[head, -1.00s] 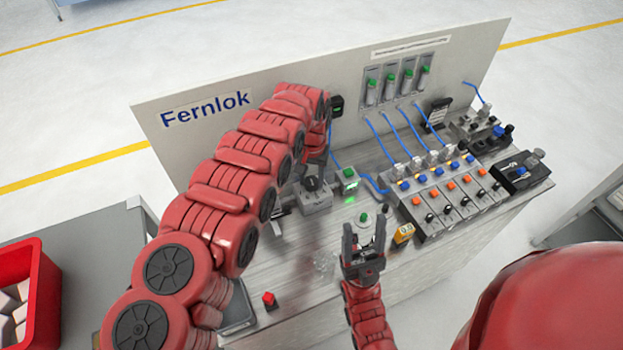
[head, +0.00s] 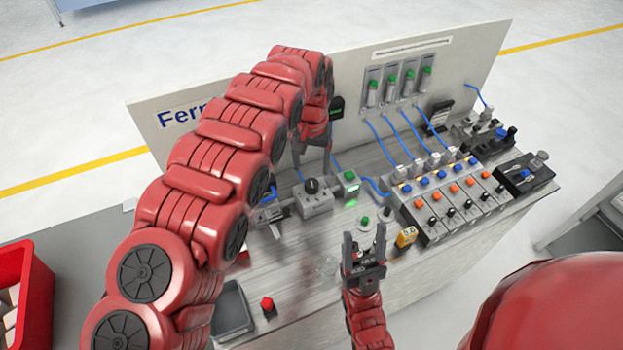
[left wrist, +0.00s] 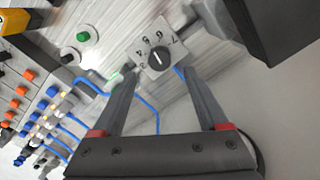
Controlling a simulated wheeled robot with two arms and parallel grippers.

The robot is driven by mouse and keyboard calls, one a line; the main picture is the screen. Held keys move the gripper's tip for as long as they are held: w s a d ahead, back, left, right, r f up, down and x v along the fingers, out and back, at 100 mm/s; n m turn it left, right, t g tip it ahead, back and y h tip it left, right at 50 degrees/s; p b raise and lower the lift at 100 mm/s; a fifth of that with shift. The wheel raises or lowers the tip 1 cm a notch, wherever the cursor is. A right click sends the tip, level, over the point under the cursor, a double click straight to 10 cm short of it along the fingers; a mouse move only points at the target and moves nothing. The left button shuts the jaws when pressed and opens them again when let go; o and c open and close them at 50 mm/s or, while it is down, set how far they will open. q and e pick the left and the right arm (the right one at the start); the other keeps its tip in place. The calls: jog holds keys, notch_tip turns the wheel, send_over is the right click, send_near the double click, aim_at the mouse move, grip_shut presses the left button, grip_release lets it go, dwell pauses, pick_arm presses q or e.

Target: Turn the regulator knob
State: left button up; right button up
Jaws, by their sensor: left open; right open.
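The regulator knob (head: 312,186) is a round black dial on a small grey box (head: 317,203) on the bench. In the left wrist view the knob (left wrist: 158,57) has a white pointer mark and printed numbers on the plate around it. My left gripper (head: 312,162) is open and empty just above and behind the knob. In the left wrist view its fingers (left wrist: 161,76) point toward the box, one on each side of the knob's line, apart from it. My right gripper (head: 364,238) is open and empty over the front of the bench, right of the knob.
A green-lit unit (head: 348,182) stands right beside the knob box. A valve bank (head: 450,200) with blue tubes fills the right. A metal fitting (head: 270,215) is left, a red button (head: 267,304) in front. The lettered back panel (head: 230,95) rises behind.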

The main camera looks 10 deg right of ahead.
aim_at(313, 183)
pick_arm(q)
notch_tip(313, 183, up, 11)
jog(key=shift+f+b, duration=0.15)
jog(key=shift+b, duration=0.2)
dwell(0.4)
